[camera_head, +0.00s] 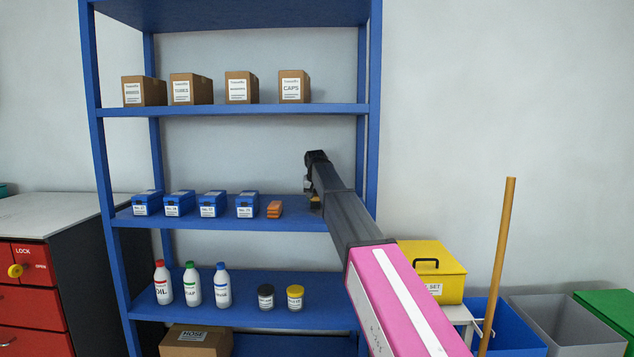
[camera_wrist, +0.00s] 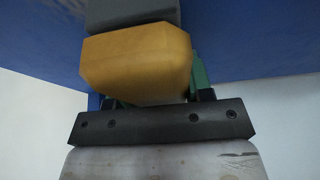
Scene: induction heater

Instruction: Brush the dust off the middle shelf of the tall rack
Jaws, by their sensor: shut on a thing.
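The tall blue rack (camera_head: 371,120) stands against the wall. Its middle shelf (camera_head: 250,222) holds several small blue boxes (camera_head: 180,203) and a small orange stack (camera_head: 274,209). My gripper (camera_head: 314,193) is at the right end of this shelf, mostly hidden by my arm. It is shut on the brush (camera_head: 315,204), of which only a small yellowish part shows. In the wrist view the brush has a yellow-tan block (camera_wrist: 138,60) with a grey part beyond it, against blue shelf surface. I cannot tell whether the brush touches the shelf. No dust can be made out.
Several cardboard boxes (camera_head: 190,89) stand on the shelf above. Bottles (camera_head: 193,287) and jars (camera_head: 265,298) stand below. A yellow case (camera_head: 430,270), a wooden pole (camera_head: 497,260) and bins (camera_head: 560,325) are at the right. The middle shelf is clear right of the orange stack.

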